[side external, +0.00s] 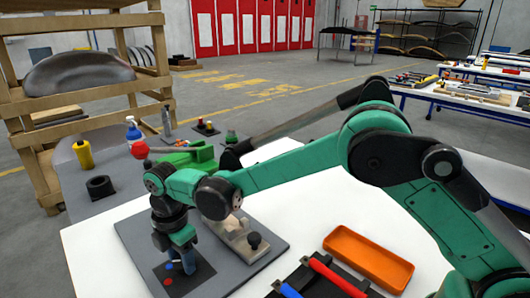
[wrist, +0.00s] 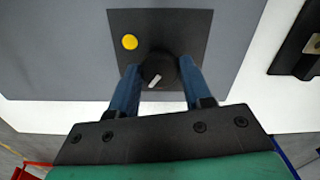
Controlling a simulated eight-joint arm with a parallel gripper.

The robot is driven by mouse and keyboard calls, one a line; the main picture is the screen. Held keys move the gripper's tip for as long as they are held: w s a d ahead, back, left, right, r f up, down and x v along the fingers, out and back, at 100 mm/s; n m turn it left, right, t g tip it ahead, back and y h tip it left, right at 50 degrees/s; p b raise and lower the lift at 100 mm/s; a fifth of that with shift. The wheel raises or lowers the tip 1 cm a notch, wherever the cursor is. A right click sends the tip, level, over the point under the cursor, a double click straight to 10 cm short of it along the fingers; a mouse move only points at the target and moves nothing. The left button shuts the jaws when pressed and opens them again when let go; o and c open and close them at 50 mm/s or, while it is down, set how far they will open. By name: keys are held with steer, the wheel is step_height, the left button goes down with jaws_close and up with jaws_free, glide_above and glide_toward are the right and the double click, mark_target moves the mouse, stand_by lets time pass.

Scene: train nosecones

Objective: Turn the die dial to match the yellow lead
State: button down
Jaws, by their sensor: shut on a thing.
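The die dial (wrist: 165,66) is a round black knob with a short white mark on its lower left part in the wrist view. It stands on a square black plate (wrist: 190,26). A yellow dot (wrist: 130,41) lies on the plate, up and left of the dial. In the side view the plate also shows a blue dot (side external: 169,267) and a red dot (side external: 168,281). My gripper (wrist: 159,68) has its two blue fingers on either side of the dial, shut on it. In the side view my gripper (side external: 183,262) hides the dial.
A grey board (side external: 205,282) carries the plate and a metal fixture with a black knob (side external: 254,240). To the right are an orange tray (side external: 368,258) and a black rack with red (side external: 335,277) and blue (side external: 290,291) handled pieces. A yellow bottle (side external: 83,154) stands behind.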

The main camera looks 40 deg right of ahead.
steer(key=m, duration=0.4)
steer(key=shift+m, duration=0.3)
steer(key=m, duration=0.4)
steer(key=shift+m, duration=0.3)
steer(key=m, duration=0.4)
steer(key=shift+m, duration=1.9)
steer(key=shift+c, duration=1.9)
jaws_free()
steer(key=shift+r, duration=2.85)
